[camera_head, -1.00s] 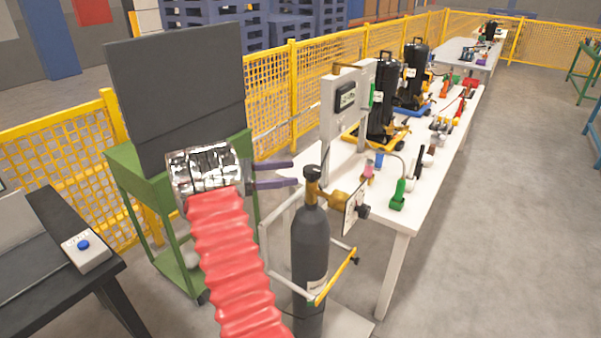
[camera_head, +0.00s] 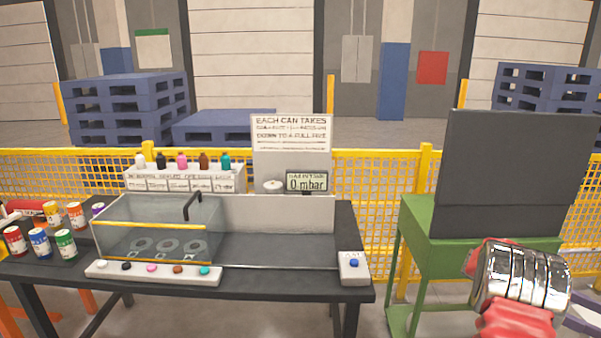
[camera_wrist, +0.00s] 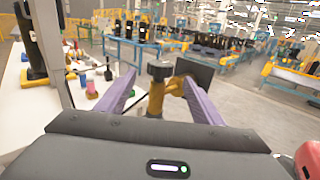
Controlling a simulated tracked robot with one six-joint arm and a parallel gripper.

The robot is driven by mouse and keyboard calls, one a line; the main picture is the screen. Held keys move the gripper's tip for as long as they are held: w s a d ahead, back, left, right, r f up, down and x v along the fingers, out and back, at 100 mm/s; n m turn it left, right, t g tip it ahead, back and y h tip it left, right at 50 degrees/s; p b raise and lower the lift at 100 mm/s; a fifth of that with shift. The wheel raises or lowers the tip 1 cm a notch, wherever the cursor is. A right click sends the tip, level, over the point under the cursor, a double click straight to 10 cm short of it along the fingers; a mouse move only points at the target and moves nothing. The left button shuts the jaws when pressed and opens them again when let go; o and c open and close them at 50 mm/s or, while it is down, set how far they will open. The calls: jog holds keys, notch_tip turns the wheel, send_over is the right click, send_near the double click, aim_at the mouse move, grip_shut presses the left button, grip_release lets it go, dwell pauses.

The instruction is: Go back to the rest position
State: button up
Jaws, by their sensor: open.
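My gripper (camera_wrist: 159,78) is open in the wrist view, with its two purple fingers spread. A brass valve (camera_wrist: 157,97) with a black knob (camera_wrist: 160,70) shows in the gap between the fingers. No grip on it is visible, and I cannot tell how far beyond the fingertips it is. In the head view only part of a finger shows at the right edge, beyond my chrome wrist and red sleeve. The gas bottle below the valve is hidden in the wrist view and outside the head view.
In the head view a dark bench (camera_head: 270,252) carries a glass-lidded box (camera_head: 158,222), a pressure display (camera_head: 306,182) and a blue-button box (camera_head: 353,268). A green stand (camera_head: 425,222) with a dark panel (camera_head: 515,170) is just behind my wrist. A white table (camera_wrist: 35,120) lies left in the wrist view.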

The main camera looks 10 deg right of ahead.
notch_tip(320, 180, down, 8)
jog(key=s+a+m+t+y, duration=0.1)
jog(key=a+m+t+y, duration=0.1)
jog(key=a+f+m+t+y, duration=0.2)
jog(key=a+f+m+t, duration=0.15)
jog(key=a, duration=0.75)
jog(key=w+a+r+m+t+y, duration=0.1)
jog(key=a+r+t, duration=0.15)
jog(key=a, duration=0.55)
jog(key=w+a+r+m+t+y, duration=0.1)
jog(key=w+a+r+t, duration=0.15)
jog(key=a, duration=0.65)
jog(key=a+r+m+t+y, duration=0.15)
jog(key=a+t, duration=0.25)
jog(key=a, duration=0.4)
jog(key=s+a+r+n+t+y, duration=0.1)
jog(key=s+a+r+t, duration=0.1)
jog(key=a, duration=0.6)
jog(key=s+a+r+n+t+y, duration=0.1)
jog(key=s+a+r+t, duration=0.1)
jog(key=a+r+t, duration=0.2)
jog(key=a+r, duration=0.3)
jog(key=a, duration=0.2)
jog(key=shift+s+a+r+n, duration=0.15)
jog(key=shift+s+r+n, duration=0.15)
jog(key=shift+s, duration=0.1)
